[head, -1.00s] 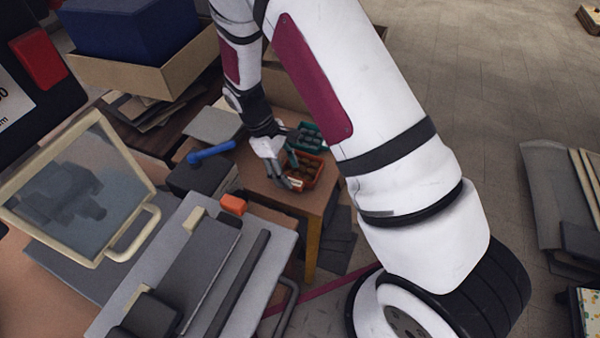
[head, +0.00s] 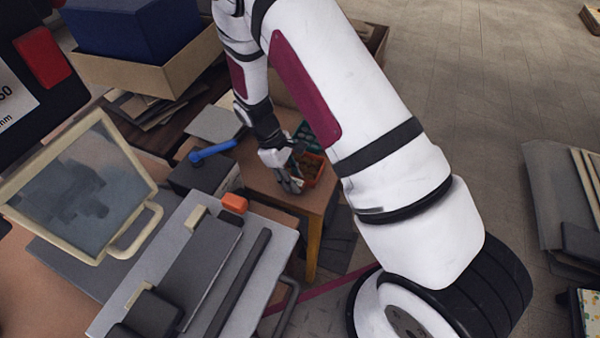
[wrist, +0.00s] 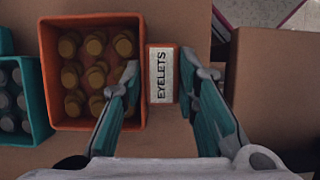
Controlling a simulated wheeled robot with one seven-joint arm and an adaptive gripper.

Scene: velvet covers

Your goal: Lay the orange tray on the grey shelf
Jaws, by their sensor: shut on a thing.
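The orange tray (head: 314,168) sits on a brown wooden table and holds several brown, round-topped pieces. In the wrist view the orange tray (wrist: 95,18) fills the upper left, and its tab with a white "EYELETS" label (wrist: 162,75) sticks out to the right. My gripper (wrist: 161,72) has one finger on each side of this tab and is shut on it. In the head view my gripper (head: 291,186) is at the tray's near left side and partly hides it. I cannot tell for sure which grey surface is the grey shelf.
A teal tray (wrist: 36,90) with grey pieces stands close left of the orange tray. A cardboard-coloured block (wrist: 275,85) is to the right in the wrist view. A blue-handled tool (head: 212,151) and a grey machine bed (head: 262,225) lie left and in front.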

